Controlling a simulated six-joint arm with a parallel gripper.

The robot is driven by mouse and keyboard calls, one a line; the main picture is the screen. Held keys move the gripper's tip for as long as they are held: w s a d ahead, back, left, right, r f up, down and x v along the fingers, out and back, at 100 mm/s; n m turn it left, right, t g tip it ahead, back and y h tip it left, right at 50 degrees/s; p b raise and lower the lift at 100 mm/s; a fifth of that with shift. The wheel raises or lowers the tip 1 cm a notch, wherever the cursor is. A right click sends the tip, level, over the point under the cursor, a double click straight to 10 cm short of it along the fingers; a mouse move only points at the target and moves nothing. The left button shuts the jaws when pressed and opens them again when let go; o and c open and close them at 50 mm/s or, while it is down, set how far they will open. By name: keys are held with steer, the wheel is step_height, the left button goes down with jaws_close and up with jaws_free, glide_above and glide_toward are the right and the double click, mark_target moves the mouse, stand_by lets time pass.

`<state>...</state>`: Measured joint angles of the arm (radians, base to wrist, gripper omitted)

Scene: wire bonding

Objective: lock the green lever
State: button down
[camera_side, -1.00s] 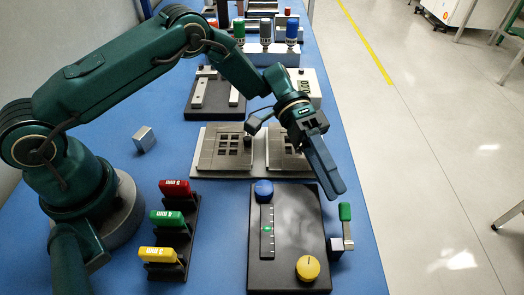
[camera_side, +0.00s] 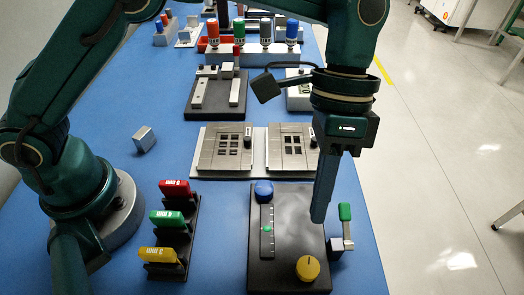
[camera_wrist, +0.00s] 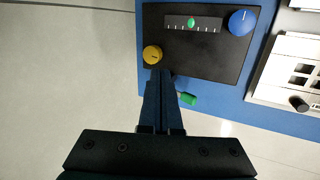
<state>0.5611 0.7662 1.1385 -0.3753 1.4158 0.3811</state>
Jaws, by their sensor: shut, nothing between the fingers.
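The green lever (camera_side: 346,212) stands upright on a metal arm and block at the right edge of the black panel (camera_side: 285,220). In the wrist view the green lever (camera_wrist: 187,99) shows just right of the fingers, partly hidden at its pivot. My gripper (camera_side: 319,220) points down, shut and empty, to the left of the lever in the side view and above the panel's right edge. In the wrist view its fingertips (camera_wrist: 161,74) lie near the panel edge. I cannot tell whether a finger touches the lever; a small gap shows in the side view.
The panel carries a blue knob (camera_side: 264,190), a yellow knob (camera_side: 308,268) and a slider with a green mark (camera_side: 267,229). A rack of red, green and yellow blocks (camera_side: 168,218) stands left. Plates with square windows (camera_side: 228,150) lie behind.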

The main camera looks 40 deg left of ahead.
mark_target(343, 203)
step_height(343, 203, up, 10)
steer(key=d+n+t+y, duration=0.1)
steer(key=d+t, duration=0.1)
steer(key=t, duration=0.5)
steer(key=x, duration=0.4)
steer(key=a+x, duration=0.1)
steer(key=x, duration=0.4)
steer(key=a+x, duration=0.1)
steer(key=x, duration=0.4)
steer(key=shift+w+f, duration=0.1)
steer(key=shift+w, duration=0.3)
steer(key=shift+a+f+g+h, duration=0.2)
steer(key=shift+g+h, duration=0.1)
steer(key=shift+g, duration=0.1)
steer(key=shift+w+f+g+h, duration=0.1)
steer(key=shift+w+g+h, duration=0.1)
steer(key=shift+g+h, duration=0.2)
steer(key=shift+w+a+f+n+g+h, duration=0.25)
steer(key=shift+f+g+h, duration=0.15)
steer(key=shift+g+h, duration=0.25)
steer(key=shift+w+a+f+n+g+h, duration=0.3)
steer(key=shift+f+g+h, duration=0.1)
steer(key=shift+g+h, duration=0.2)
steer(key=shift+d+r, duration=0.1)
